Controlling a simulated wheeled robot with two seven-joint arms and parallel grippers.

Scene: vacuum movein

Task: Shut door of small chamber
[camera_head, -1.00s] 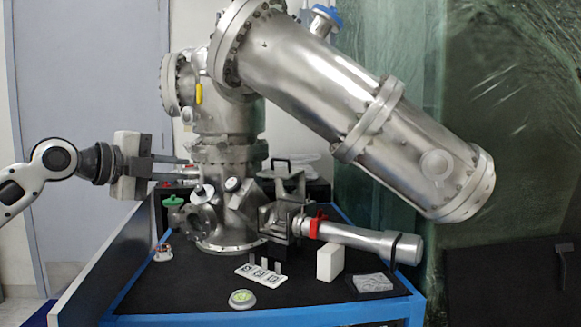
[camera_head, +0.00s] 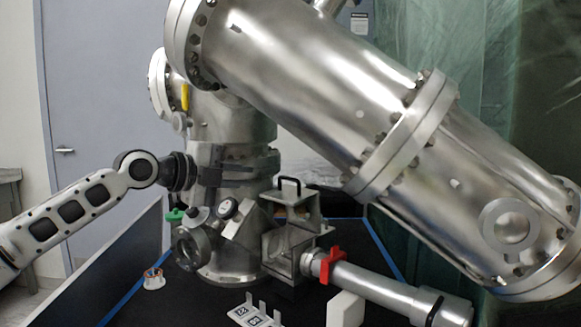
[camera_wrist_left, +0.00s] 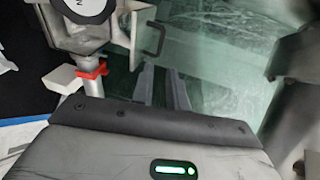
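The small chamber (camera_head: 272,246) is a metal box beside the column's base, and its square mouth shows open in the head view. A raised bracket-like metal part, apparently its door (camera_head: 302,207), stands above it with a black handle (camera_head: 290,181) on top. The handle also shows in the left wrist view (camera_wrist_left: 162,40). My left gripper (camera_head: 252,171) is in front of the steel column, left of the handle and slightly above it, touching nothing that I can make out. Its two fingers show in the wrist view (camera_wrist_left: 163,88) with a gap between them, empty. My right gripper is out of view.
A large steel cylinder (camera_head: 300,70) slants across above the chamber. A round gauge (camera_head: 227,208) and a flanged port (camera_head: 190,246) sit left of it. A red clamp (camera_head: 328,266) and a metal tube (camera_head: 385,287) extend right. A white block (camera_head: 345,310) stands in front.

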